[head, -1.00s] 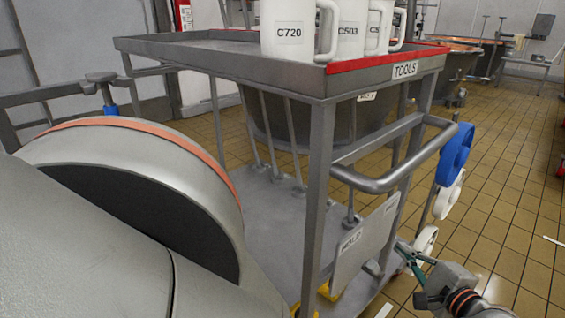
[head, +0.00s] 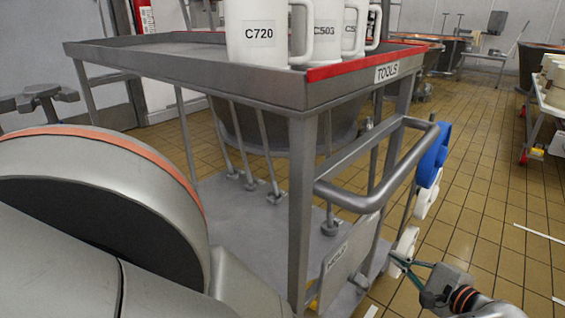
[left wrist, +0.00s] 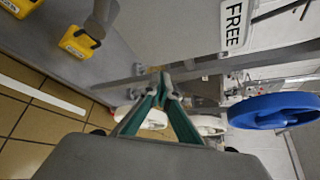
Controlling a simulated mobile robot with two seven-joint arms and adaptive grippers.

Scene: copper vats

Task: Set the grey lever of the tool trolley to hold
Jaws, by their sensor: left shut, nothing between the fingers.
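The tool trolley (head: 300,100) stands before me, labelled TOOLS. A grey plate (head: 352,250) low on its near end reads HOLD in the head view; the left wrist view shows a pale plate marked FREE (left wrist: 234,24). My left gripper (head: 394,260) is at the lower right of the head view, beside the trolley's lower right side. In the left wrist view its green fingers (left wrist: 160,80) meet, shut and empty, by a grey bar (left wrist: 120,81). I cannot tell whether this bar is the lever or whether the fingers touch it. My right gripper is not in view.
White mugs, one marked C720 (head: 258,32), stand on the trolley top. A grey handle (head: 375,165) juts from its right side. A blue ring-shaped object (head: 432,158) is near the gripper. Tiled floor (head: 500,215) lies open at the right.

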